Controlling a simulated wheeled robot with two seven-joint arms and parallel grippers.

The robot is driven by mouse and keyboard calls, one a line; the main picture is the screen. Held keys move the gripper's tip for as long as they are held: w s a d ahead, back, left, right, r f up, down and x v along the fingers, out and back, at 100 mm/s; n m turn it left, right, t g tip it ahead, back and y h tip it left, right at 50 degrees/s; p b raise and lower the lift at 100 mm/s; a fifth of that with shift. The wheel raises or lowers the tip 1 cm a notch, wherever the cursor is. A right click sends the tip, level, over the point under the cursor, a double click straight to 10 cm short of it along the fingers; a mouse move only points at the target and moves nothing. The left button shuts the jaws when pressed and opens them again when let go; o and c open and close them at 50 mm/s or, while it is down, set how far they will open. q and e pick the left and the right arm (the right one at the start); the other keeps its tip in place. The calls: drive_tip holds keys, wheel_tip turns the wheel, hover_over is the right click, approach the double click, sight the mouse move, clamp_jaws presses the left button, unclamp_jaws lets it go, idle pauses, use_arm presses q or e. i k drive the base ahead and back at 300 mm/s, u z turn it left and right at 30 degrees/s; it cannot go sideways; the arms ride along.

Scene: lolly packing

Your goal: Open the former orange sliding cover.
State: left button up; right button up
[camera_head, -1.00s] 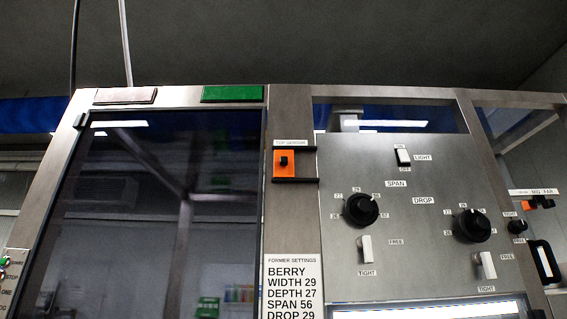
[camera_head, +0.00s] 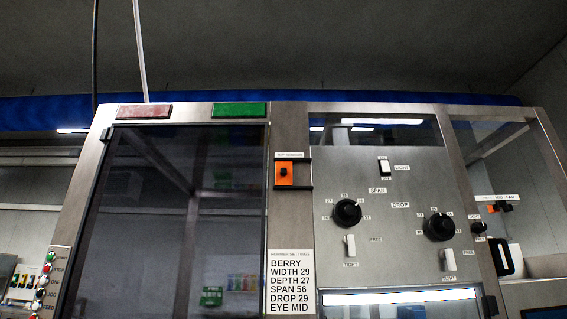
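The orange sliding cover (camera_head: 284,174) sits on the steel post between the dark glass door and the control panel, under a small white label that is too small to read surely. It has a black knob at its middle and lies between dark rails that stick out a little to its right. What is behind the cover is hidden. Neither of my grippers shows in the head view.
Right of the cover, the control panel (camera_head: 400,215) carries black dials, white switches and a lit strip below. A settings card (camera_head: 290,282) is under the cover. The dark glass door (camera_head: 170,220) is left. A smaller orange slider (camera_head: 491,209) is far right.

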sight(284, 170)
drive_tip(key=k, duration=0.7)
drive_tip(key=z, duration=0.7)
drive_tip(key=i, duration=1.4)
drive_tip(key=u, duration=0.05)
